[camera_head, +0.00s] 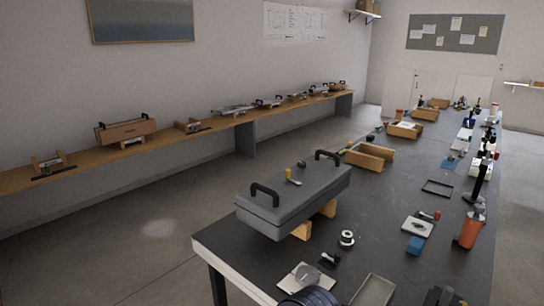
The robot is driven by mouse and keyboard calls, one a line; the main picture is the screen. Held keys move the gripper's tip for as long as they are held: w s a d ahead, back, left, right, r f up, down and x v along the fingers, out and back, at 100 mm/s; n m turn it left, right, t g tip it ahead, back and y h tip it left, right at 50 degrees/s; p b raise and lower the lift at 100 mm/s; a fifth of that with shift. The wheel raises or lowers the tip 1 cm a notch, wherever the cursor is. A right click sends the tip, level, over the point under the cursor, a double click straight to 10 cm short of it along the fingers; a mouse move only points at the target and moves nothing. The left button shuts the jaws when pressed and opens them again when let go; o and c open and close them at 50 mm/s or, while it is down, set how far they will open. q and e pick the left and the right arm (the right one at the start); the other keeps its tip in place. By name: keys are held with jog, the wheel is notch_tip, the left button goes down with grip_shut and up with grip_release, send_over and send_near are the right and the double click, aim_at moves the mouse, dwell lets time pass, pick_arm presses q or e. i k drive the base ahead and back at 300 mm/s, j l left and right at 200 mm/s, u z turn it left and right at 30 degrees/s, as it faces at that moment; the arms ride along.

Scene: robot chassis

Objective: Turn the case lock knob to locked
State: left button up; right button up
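A long grey case (262,211) lies closed near the left edge of the dark workbench, raised on wooden blocks (303,230). It has two black handles, a near handle (265,193) and a far handle (328,156). Between them on the lid sits a small yellow knob-like piece (289,174) with a pale piece (297,181) beside it. Which part is the lock knob, and its setting, are too small to tell.
A wooden wall shelf (90,155) runs along the left; open floor (150,240) lies between.

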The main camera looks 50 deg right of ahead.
aim_at(301, 164)
jog(key=i+z, duration=0.3)
jog(key=i, duration=0.15)
jog(key=i+j+z, duration=0.25)
jog(key=i, duration=0.15)
jog(key=i+j+z, duration=0.1)
jog(key=i+z, duration=0.2)
jog(key=i, duration=0.15)
jog(key=i+z, duration=0.4)
jog(key=i+j+z, duration=0.25)
jog(key=i+z, duration=0.15)
jog(key=i, duration=0.2)
jog(key=i+j+z, duration=0.45)
jog(key=l, duration=0.1)
